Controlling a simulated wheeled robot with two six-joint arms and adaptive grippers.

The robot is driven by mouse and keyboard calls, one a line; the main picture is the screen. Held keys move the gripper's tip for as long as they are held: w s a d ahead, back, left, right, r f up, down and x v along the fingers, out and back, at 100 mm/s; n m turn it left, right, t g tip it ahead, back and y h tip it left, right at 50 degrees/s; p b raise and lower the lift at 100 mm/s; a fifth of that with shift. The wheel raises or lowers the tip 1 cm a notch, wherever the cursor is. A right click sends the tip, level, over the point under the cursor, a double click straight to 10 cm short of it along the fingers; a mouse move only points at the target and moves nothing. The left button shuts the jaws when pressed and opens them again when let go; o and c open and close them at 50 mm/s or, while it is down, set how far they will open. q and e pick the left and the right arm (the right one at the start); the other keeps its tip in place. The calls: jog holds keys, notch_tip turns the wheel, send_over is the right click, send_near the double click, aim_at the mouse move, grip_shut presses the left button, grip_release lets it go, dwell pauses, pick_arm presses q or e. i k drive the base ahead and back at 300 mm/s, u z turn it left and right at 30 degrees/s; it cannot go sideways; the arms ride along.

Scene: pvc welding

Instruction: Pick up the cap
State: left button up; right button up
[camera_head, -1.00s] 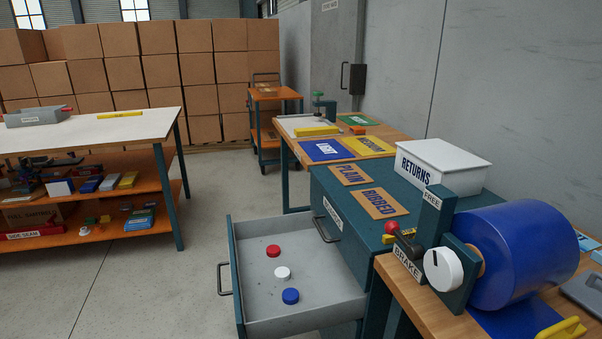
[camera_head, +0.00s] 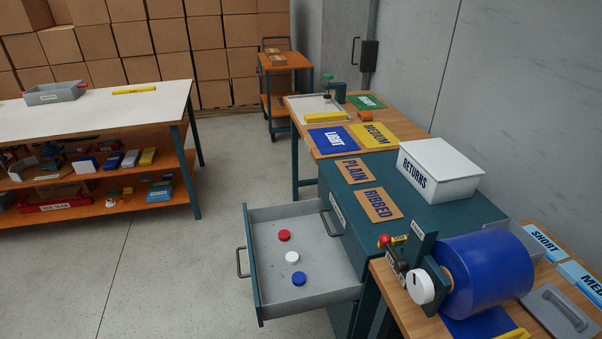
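Three round caps lie apart in a row on the floor of an open grey drawer (camera_head: 325,268). The red cap (camera_head: 284,236) is farthest back, the white cap (camera_head: 292,257) is in the middle, and the blue cap (camera_head: 299,278) is nearest. The task does not say which cap is meant. The drawer is pulled out to the left from a teal cabinet (camera_head: 435,214). Neither of my grippers shows in the head view.
A white RETURNS box (camera_head: 440,165) and PLAIN and RIBBED cards stand on the cabinet. A blue roll (camera_head: 487,272) with a brake lever (camera_head: 392,255) is at the right front. A white-topped workbench (camera_head: 90,110) is at left. The floor (camera_head: 170,285) between is clear.

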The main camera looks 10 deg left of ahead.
aim_at(292, 257)
jog(key=u, duration=0.5)
jog(key=k, duration=1.15)
jog(key=u, duration=1.3)
jog(key=i, duration=0.95)
jog(key=z, duration=0.9)
jog(key=i, duration=0.4)
jog(key=z, duration=0.45)
